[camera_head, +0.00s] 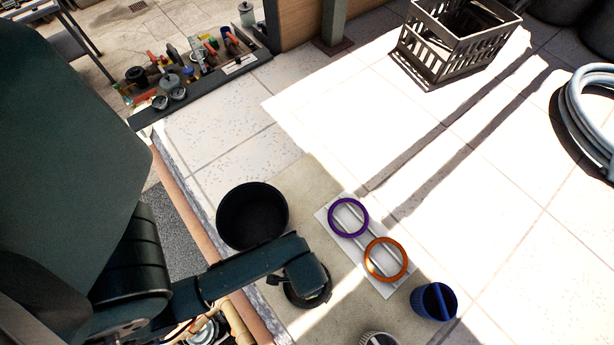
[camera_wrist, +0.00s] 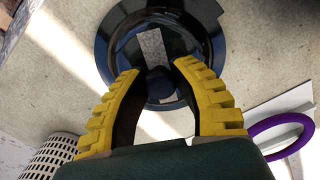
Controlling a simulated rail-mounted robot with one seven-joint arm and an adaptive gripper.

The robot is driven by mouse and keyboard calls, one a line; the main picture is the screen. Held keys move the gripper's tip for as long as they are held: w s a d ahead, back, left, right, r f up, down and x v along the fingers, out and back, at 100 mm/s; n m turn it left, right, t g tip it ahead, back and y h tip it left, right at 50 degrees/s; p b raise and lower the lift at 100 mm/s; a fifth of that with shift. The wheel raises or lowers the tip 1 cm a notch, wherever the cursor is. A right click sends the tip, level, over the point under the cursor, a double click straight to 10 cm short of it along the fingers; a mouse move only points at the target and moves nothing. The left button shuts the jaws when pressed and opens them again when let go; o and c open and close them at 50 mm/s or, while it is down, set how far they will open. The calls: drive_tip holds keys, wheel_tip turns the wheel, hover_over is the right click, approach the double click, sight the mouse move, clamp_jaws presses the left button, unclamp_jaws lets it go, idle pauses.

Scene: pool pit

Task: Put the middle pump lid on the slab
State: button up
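A round dark pump lid (camera_wrist: 117,25) with a raised centre handle and a pale grey label lies under my gripper (camera_wrist: 156,70) in the wrist view. The yellow fingers stand on either side of the handle; whether they press on it is unclear. In the head view the lid (camera_head: 308,298) shows partly from beneath my gripper (camera_head: 300,285), over the beige slab (camera_head: 345,312). The slab's speckled surface (camera_wrist: 65,80) surrounds the lid in the wrist view. Whether the lid rests on it or hangs just above is hard to tell.
A black bucket (camera_head: 252,216) stands left of the lid. A white tray (camera_head: 326,215) with a purple ring (camera_head: 348,217) and an orange ring (camera_head: 386,259) lies right. A blue container (camera_head: 434,301) and light perforated basket (camera_head: 378,339) stand nearby. The open pit (camera_head: 212,328) is lower left.

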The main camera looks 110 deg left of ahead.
drive_tip(key=o, duration=0.4)
wheel_tip(320, 180, up, 12)
idle(0.3)
drive_tip(key=shift+d, duration=0.1)
